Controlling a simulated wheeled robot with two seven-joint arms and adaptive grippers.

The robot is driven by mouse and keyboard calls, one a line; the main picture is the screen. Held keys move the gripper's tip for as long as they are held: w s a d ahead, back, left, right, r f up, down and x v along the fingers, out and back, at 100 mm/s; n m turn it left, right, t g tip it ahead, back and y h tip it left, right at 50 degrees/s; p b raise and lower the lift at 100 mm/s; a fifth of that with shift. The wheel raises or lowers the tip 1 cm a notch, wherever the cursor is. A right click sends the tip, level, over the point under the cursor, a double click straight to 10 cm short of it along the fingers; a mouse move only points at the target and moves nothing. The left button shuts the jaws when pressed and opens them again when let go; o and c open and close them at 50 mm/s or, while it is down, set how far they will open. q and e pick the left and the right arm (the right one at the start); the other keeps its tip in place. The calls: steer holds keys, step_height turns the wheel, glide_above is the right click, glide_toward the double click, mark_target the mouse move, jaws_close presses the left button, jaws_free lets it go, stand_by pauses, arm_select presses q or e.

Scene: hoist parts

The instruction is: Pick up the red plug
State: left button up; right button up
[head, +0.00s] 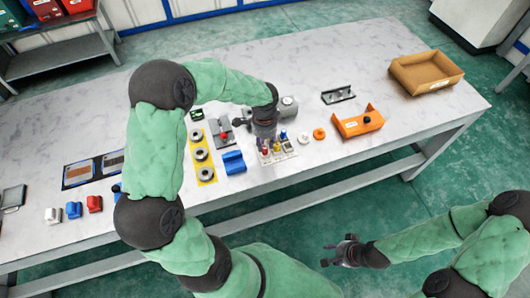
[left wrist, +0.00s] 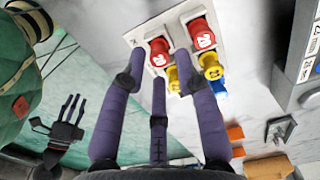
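A white plug holder (head: 289,156) stands near the table's front edge with red, yellow and blue plugs in it. In the left wrist view there are two red plugs, one (left wrist: 158,52) at the left and one (left wrist: 200,35) at the right. Yellow plugs (left wrist: 211,67) and a blue plug (left wrist: 219,88) show behind them. My left gripper (head: 264,138) is over the holder, its fingers (left wrist: 160,82) spread and nothing held; the left red plug appears between the fingertips. I cannot tell how far above it they are. My right gripper (head: 330,254) is open and empty, in front of the table.
An orange bracket (head: 358,122), an orange ring (head: 319,134) and a white ring (head: 303,138) lie right of the holder. A blue block (head: 234,162) and a yellow strip with grey rings (head: 206,172) lie left. A cardboard box (head: 425,72) stands at the far right.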

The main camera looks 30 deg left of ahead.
mark_target(265, 148)
arm_select(q)
step_height(265, 148, down, 4)
steer(key=shift+r+b, duration=0.15)
steer(key=shift+b, duration=0.3)
steer(key=c, duration=0.6)
steer(key=shift+r, duration=0.2)
